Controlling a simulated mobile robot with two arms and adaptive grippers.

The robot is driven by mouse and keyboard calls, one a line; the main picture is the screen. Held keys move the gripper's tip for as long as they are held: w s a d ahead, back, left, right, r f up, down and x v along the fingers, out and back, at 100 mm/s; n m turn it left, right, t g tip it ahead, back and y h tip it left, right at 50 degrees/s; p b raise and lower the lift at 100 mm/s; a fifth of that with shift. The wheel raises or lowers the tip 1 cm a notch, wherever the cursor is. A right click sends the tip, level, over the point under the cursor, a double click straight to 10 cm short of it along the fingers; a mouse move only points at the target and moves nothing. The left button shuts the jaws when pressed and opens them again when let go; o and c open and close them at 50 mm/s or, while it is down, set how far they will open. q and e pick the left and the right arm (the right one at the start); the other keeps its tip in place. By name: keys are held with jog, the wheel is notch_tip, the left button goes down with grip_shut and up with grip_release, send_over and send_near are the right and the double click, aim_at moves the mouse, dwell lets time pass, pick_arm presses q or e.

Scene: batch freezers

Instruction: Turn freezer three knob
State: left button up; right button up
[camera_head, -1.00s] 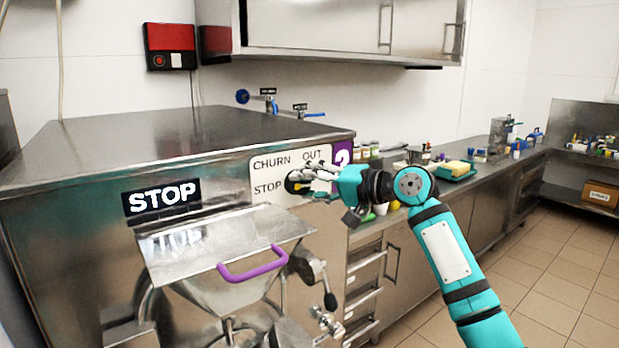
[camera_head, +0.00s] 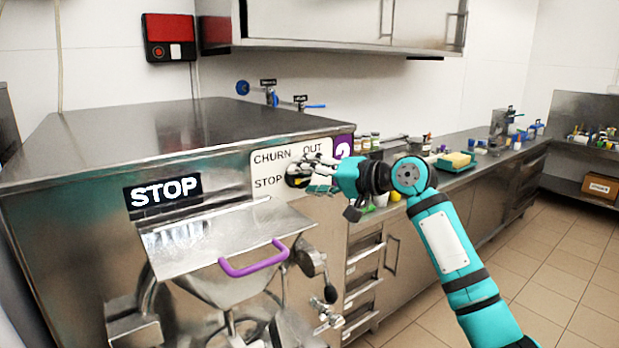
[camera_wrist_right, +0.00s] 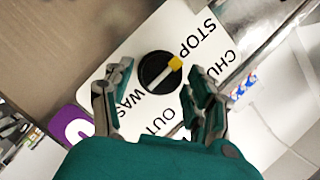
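The freezer's black round knob (camera_head: 298,174) sits on a white label panel (camera_head: 262,158) with CHURN, OUT and STOP. In the right wrist view the knob (camera_wrist_right: 158,72) has a yellow-tipped pointer turned toward STOP, and WAS, part of another word, shows beside it. My right gripper (camera_head: 312,178) is at the panel, partly covering the knob. In the wrist view the right gripper (camera_wrist_right: 158,80) is open, with one finger on each side of the knob and visible gaps. A purple number badge (camera_head: 344,147) is partly hidden by the gripper. The display (camera_head: 162,192) reads STOP. My left gripper is out of view.
A hopper with a purple handle (camera_head: 254,262) juts out below the panel. A red wall box (camera_head: 170,38) hangs above. A counter with jars and a teal tray (camera_head: 455,163) runs right. Tiled floor is open at the lower right.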

jog(key=shift+o, duration=0.5)
jog(key=shift+d+r, duration=0.1)
jog(key=v, duration=1.1)
jog(key=shift+s+d, duration=0.3)
jog(key=shift+s, duration=0.05)
